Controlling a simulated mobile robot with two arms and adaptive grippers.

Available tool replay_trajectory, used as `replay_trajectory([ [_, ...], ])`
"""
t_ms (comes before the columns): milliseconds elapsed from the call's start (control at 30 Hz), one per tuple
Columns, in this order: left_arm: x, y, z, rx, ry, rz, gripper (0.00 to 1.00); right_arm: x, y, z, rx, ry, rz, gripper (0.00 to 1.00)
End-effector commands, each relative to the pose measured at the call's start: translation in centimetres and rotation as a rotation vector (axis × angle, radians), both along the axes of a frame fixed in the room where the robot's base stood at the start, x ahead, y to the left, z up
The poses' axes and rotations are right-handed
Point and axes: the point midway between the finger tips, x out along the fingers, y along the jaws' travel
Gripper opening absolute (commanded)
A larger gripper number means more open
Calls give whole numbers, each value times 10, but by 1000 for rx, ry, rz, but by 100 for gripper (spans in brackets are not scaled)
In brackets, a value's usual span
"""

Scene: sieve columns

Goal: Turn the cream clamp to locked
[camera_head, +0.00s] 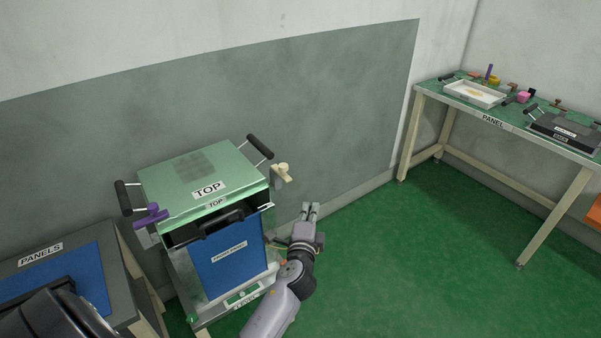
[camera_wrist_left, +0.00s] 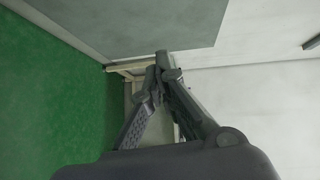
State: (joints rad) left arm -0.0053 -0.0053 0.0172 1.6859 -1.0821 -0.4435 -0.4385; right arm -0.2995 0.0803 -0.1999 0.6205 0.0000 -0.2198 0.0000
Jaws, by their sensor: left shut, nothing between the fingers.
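The cream clamp (camera_head: 281,173) is on the right side of the sieve column (camera_head: 170,192), below the right black handle of its green top. A purple clamp (camera_head: 151,216) is on the left side of the column. My left gripper (camera_head: 310,206) is to the right of the column and a little lower than the cream clamp, apart from it. Its fingers are together and empty; they also show in the left wrist view (camera_wrist_left: 163,62). The clamp does not show in the left wrist view. My right gripper is not in view.
A blue front panel (camera_head: 228,268) with a black handle is in the column's front. A dark table (camera_head: 30,262) labelled PANELS stands at the left. A green-topped table (camera_head: 470,108) with a white tray and small parts stands at the right. The green floor between is clear.

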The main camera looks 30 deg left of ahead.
Motion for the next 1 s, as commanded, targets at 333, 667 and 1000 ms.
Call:
replay_trajectory([
  [333,19,21,53,100,-72,41,0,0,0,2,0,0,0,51],
  [667,80,50,51,98,-72,39,0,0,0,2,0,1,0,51],
  [1000,67,80,52,96,-70,39,0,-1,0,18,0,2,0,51],
])
